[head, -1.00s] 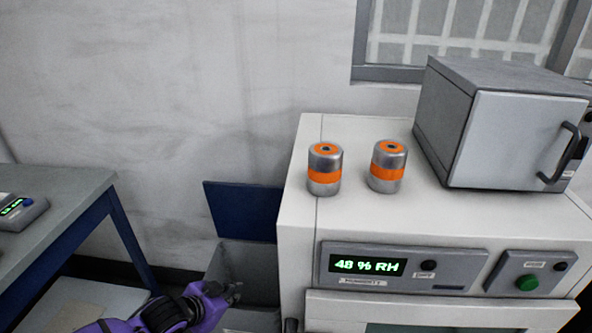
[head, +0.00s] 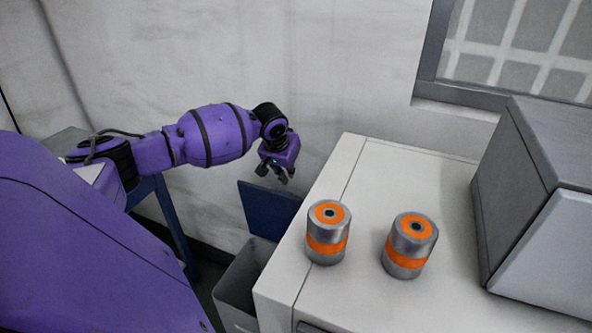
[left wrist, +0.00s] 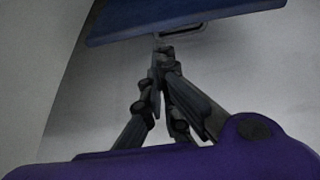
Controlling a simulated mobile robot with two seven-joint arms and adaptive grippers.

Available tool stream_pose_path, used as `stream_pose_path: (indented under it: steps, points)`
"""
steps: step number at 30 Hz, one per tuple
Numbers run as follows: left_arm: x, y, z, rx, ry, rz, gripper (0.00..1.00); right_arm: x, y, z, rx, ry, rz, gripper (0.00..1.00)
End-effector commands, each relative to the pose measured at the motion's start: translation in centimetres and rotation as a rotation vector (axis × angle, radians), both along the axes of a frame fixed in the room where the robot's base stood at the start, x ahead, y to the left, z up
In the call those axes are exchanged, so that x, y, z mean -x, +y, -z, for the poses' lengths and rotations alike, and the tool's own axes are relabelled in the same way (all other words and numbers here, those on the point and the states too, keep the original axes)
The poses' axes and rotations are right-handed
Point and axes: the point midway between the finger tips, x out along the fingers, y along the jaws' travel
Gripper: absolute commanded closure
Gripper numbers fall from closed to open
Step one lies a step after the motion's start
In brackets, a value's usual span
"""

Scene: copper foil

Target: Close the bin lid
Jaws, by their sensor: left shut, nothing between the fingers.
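The grey bin (head: 238,283) stands on the floor, left of the white cabinet. Its dark blue lid (head: 262,211) stands upright, open at the bin's far side by the wall. My left gripper (head: 276,178) is shut and empty, pointing down just above the lid's top edge in the head view. In the left wrist view the shut fingers (left wrist: 163,50) point toward the blue lid (left wrist: 180,18); I cannot tell whether they touch it. The bin's inside is mostly hidden by its walls and the cabinet. My right gripper is not in view.
The white cabinet (head: 385,165) stands close beside the bin. On it are two orange-banded metal cylinders (head: 327,232) (head: 408,246) and a grey box-like oven (head: 540,190). A blue-legged table (head: 172,215) is at the left behind my arm.

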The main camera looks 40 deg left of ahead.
Motion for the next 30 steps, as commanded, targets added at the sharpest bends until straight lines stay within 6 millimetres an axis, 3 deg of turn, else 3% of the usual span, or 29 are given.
stream_pose_path:
  steps: [4,10,20,30]
  points:
    - [-1.2,0.2,3.0,0.003,0.002,0.001,1.00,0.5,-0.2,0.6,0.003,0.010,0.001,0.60]
    - [-2.4,0.6,5.5,0.001,0.000,0.002,1.00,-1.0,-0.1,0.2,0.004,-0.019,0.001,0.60]
    - [-3.0,0.8,6.3,0.000,-0.003,0.004,1.00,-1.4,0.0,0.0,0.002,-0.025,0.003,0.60]
    - [-3.0,0.8,6.3,-0.002,-0.009,0.004,1.00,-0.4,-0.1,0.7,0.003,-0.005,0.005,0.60]
